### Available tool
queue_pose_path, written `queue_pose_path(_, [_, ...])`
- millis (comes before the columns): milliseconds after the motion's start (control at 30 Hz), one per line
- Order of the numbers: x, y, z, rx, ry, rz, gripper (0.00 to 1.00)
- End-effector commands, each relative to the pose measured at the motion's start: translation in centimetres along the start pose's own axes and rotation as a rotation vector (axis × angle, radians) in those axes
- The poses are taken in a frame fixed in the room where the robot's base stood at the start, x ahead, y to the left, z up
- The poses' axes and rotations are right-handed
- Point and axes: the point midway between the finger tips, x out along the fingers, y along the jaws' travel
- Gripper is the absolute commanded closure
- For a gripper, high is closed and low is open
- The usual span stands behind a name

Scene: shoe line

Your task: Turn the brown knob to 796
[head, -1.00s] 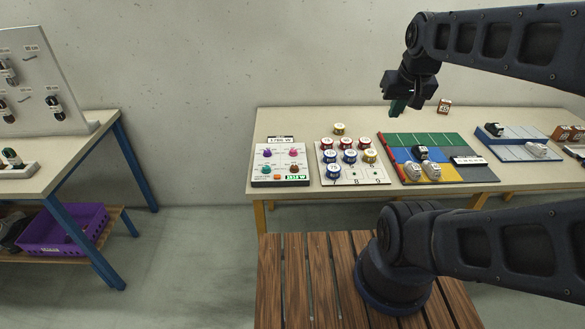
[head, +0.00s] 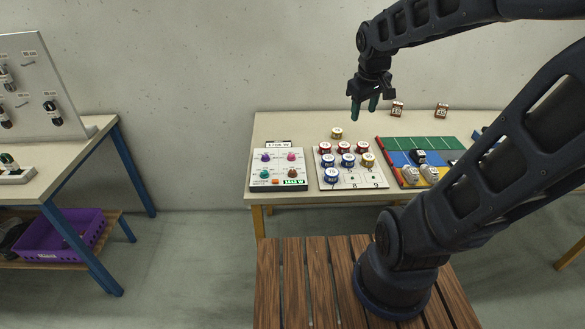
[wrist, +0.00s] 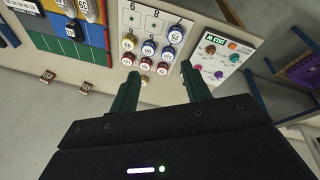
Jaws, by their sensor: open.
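The brown knob (head: 292,173) is at the lower right of a white panel with several coloured knobs (head: 256,184), on the left end of the far table. A green display sits just below it; its digits are too small to read surely. In the wrist view the brown knob (wrist: 211,49) is near the top of the panel (wrist: 223,78). My gripper (head: 364,108) is open and empty, with green fingers pointing down. It is in the air above the table, to the right of the panel and well apart from it. In the wrist view its fingers (wrist: 158,85) are spread.
A white board (head: 350,183) with several round coloured tins stands right of the panel. Beyond it is a coloured mat (head: 400,145) with toy-like shoes. Small brown blocks (head: 397,109) stand at the back. A purple crate (head: 62,236) is under the left table.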

Motion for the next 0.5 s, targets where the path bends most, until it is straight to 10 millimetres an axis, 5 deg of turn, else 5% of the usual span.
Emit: queue_pose_path(500, [9.3,-4.7,-9.3,-0.598,-0.099,-0.090,0.52])
